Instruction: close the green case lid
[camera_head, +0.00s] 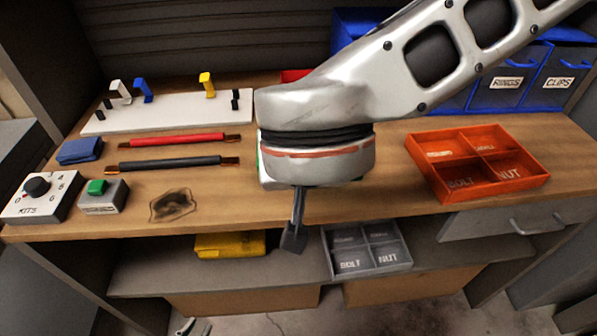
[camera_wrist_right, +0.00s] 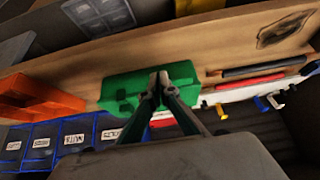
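The green case (camera_wrist_right: 122,90) is on the bench in the right wrist view. My right fingers cover its middle, and I cannot tell how far its lid is open. In the head view my right arm and wrist hide almost all of it. My right gripper (camera_wrist_right: 159,76) has its fingertips together, with nothing seen between them, in front of the case. I cannot tell whether they touch it. My left gripper (camera_head: 196,327) shows only as two separated tips at the bottom edge of the head view, low and away from the bench top.
An orange divided tray (camera_head: 480,194) is to the right of my wrist, with blue bins (camera_head: 490,97) behind. Red (camera_head: 172,140) and black (camera_head: 170,164) bars and a white hook board (camera_head: 165,122) are to the left. A grey tray (camera_head: 352,270) and yellow case (camera_head: 230,246) are on the shelf below.

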